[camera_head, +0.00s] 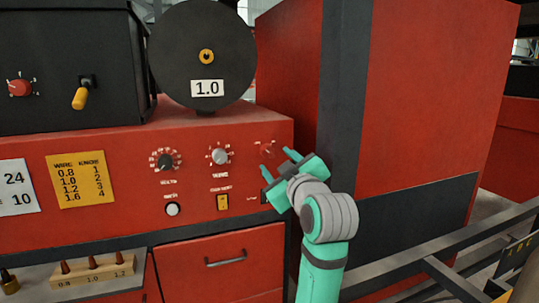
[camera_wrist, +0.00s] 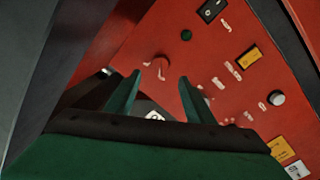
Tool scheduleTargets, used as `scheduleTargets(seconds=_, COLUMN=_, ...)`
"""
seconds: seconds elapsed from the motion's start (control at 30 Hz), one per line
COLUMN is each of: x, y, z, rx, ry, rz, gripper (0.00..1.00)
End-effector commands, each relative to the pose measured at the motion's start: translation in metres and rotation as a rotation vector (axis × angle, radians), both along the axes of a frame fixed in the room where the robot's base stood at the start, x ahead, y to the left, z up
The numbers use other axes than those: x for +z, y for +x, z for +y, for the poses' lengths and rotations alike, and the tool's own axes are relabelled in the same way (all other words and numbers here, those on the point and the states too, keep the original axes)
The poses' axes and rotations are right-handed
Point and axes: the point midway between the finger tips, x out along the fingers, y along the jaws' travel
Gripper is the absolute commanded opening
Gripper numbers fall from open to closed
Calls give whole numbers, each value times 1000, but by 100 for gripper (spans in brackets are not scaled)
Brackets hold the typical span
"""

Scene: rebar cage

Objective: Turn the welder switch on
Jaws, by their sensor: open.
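The welder's red front panel (camera_head: 140,215) fills the left of the head view. A black rocker switch (camera_wrist: 211,10) with white marks is at the top of the wrist view, beside a small green lamp (camera_wrist: 186,34). In the head view my gripper mostly covers that corner of the panel. My gripper (camera_head: 279,163) is open and empty in front of the panel's right end. In the wrist view my gripper (camera_wrist: 160,76) points toward a round red knob (camera_wrist: 162,66), which shows between its fingertips; contact cannot be told. The rocker lies beyond and right of the fingers there.
A yellow switch (camera_head: 223,202), a white button (camera_head: 172,209) and two dials (camera_head: 165,161) (camera_head: 219,156) are on the panel. A tall red cabinet (camera_head: 430,100) stands right of my arm. Metal rails (camera_head: 450,235) run at lower right. A drawer handle (camera_head: 226,258) protrudes below.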

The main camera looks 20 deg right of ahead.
Motion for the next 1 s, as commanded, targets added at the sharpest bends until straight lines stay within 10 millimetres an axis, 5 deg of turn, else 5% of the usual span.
scheduleTargets(seconds=0.4, x=0, y=65, z=-2, rx=1, ry=2, rz=0, gripper=49)
scheduleTargets(seconds=0.87, x=0, y=76, z=-2, rx=1, ry=1, rz=-1, gripper=49)
scheduleTargets(seconds=1.0, x=0, y=76, z=-2, rx=1, ry=1, rz=-1, gripper=15)
